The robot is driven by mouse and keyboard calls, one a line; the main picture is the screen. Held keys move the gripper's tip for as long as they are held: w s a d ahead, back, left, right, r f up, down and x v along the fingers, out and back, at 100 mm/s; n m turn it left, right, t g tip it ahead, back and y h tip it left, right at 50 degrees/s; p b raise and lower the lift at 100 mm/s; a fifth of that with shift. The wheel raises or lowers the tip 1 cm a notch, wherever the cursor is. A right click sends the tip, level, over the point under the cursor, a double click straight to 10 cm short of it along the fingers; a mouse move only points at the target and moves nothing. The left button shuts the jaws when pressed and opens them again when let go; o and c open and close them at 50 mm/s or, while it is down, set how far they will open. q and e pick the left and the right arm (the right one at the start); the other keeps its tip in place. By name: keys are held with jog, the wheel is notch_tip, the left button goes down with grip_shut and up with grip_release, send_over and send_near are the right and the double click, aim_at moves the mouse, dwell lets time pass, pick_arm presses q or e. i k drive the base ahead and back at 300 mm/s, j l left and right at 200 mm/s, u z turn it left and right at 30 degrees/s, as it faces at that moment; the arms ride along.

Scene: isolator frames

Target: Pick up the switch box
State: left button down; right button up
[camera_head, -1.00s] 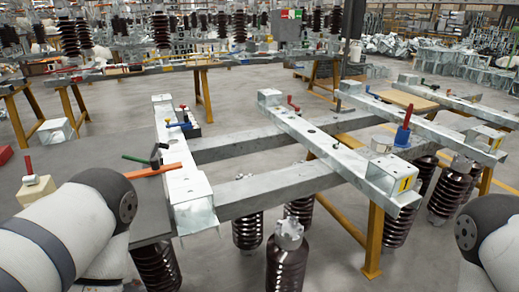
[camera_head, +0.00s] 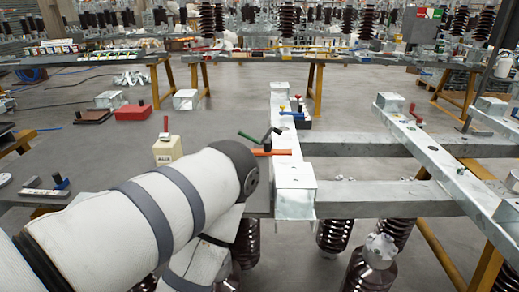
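Two things could be the switch box, and I cannot tell which. One is a small cream box (camera_head: 167,150) with an upright red-tipped lever, left of the near steel frame and just beyond my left arm. The other is a grey box (camera_head: 424,23) with red and green panels, on the frames at the back right. My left arm crosses the lower left of the head view, but its gripper is out of view. My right arm and gripper are not in view.
A galvanized steel frame (camera_head: 295,176) on yellow legs fills the right, with brown insulators below. An orange-handled tool (camera_head: 271,152) lies on it. A red box (camera_head: 133,112) sits behind the cream box. Grey floor is open in the middle distance.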

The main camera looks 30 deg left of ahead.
aim_at(164, 152)
jog(key=u, duration=1.7)
